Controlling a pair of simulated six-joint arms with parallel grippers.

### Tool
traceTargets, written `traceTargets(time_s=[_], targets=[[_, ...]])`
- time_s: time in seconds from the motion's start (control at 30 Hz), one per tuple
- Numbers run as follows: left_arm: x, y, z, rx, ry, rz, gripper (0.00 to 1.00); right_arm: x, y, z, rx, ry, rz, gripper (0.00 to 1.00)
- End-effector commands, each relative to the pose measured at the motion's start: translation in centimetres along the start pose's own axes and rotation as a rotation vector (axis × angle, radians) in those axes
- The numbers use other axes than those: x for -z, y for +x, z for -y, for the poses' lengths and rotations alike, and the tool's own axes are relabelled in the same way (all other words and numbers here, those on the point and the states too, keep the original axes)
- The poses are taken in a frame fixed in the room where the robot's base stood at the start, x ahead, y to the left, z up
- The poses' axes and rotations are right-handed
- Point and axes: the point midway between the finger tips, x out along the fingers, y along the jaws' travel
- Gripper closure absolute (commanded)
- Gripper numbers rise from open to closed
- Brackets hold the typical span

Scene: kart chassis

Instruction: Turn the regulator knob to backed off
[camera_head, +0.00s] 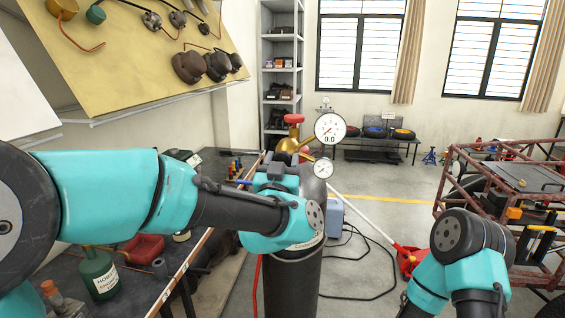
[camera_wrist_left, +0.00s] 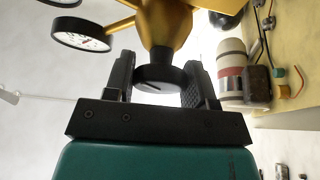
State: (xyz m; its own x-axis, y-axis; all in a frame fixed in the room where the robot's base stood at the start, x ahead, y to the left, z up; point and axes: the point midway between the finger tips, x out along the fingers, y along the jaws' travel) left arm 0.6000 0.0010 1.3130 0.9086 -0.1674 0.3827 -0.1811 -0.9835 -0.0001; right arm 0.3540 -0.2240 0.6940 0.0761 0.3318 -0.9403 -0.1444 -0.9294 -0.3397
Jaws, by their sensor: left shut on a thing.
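The brass regulator (camera_head: 287,146) sits on top of a dark gas cylinder (camera_head: 293,275) in the head view. A large gauge (camera_head: 330,128) reads 0.0, and a smaller gauge (camera_head: 323,168) sits below it. In the wrist view the black regulator knob (camera_wrist_left: 160,78) has a small line mark on its face and joins the brass body (camera_wrist_left: 165,22). My left gripper (camera_wrist_left: 161,82) has its fingers on either side of the knob, shut on it. In the head view my left arm's wrist hides the knob. My right arm shows at lower right; its gripper is out of frame.
A red valve handwheel (camera_head: 293,119) tops the cylinder. A workbench (camera_head: 205,245) with a green bottle (camera_head: 99,274) stands at left under a tilted tool board (camera_head: 140,55). A red tube-frame kart chassis (camera_head: 480,160) stands at right. Cables lie on the floor.

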Motion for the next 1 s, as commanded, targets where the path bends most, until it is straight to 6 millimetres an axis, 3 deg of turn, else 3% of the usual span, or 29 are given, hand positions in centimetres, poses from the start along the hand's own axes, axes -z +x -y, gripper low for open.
traceTargets(time_s=[0.47,1.0], targets=[[-0.03,-0.02,-0.05,0.035,-0.085,0.001,0.73,0.0,0.0,0.0,0.0,0.0,0.0,0.57],[-0.01,0.0,-0.17,0.202,-0.487,0.001,0.73,0.0,0.0,0.0,0.0,0.0,0.0,0.57]])
